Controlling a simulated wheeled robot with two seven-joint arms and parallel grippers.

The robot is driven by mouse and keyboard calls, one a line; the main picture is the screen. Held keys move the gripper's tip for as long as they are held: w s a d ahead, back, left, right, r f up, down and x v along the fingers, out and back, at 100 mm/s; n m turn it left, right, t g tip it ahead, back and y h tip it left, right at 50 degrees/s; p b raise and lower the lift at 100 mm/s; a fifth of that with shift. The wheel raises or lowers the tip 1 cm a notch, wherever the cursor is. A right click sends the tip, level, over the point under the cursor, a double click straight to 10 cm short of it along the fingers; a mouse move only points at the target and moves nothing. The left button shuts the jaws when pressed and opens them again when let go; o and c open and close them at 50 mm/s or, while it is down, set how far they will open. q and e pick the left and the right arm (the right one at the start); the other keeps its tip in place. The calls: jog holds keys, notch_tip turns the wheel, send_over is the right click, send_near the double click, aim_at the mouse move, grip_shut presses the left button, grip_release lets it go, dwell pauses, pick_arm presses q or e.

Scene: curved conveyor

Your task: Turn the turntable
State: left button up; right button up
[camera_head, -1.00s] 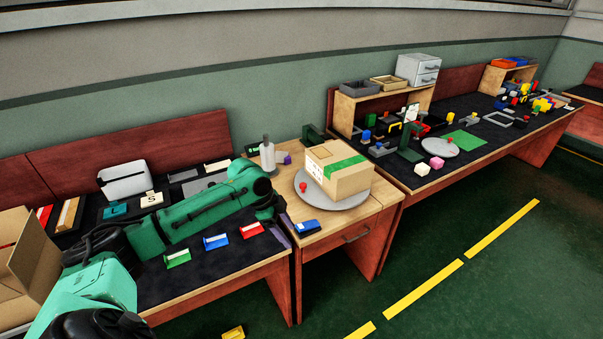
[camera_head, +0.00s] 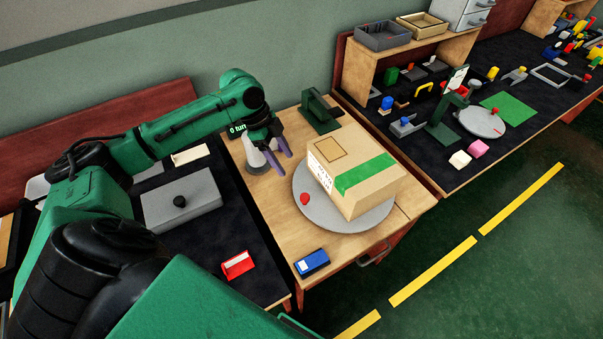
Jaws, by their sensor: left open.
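The grey round turntable (camera_head: 318,214) lies on the wooden table, with a red knob (camera_head: 305,198) at its left rim. A cardboard box (camera_head: 375,196) with green tape stands on it and hides much of the disc. My left gripper (camera_head: 281,165) is open and empty, its purple fingers pointing down just behind and left of the turntable, apart from the knob. It partly covers a grey-white object (camera_head: 256,160). My right gripper is not in view.
A blue block (camera_head: 312,262) lies on the table's front edge and a red one (camera_head: 238,264) on the dark mat. A green stand (camera_head: 322,112) is behind the box. A smaller grey disc (camera_head: 482,122) sits on the right bench.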

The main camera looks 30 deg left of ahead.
aim_at(305, 196)
pick_arm(q)
jog(key=x, duration=0.3)
jog(key=s+d+p+x, duration=0.1)
jog(key=x, duration=0.5)
jog(key=shift+s+d+f, duration=0.1)
jog(key=shift+s+d, duration=0.05)
jog(key=shift+d, duration=0.1)
jog(key=x, duration=0.3)
jog(key=shift+a+f, duration=0.1)
jog(key=shift+f, duration=0.05)
jog(key=shift+d+f, duration=0.2)
jog(key=shift+f, duration=0.1)
jog(key=c, duration=1)
grip_shut()
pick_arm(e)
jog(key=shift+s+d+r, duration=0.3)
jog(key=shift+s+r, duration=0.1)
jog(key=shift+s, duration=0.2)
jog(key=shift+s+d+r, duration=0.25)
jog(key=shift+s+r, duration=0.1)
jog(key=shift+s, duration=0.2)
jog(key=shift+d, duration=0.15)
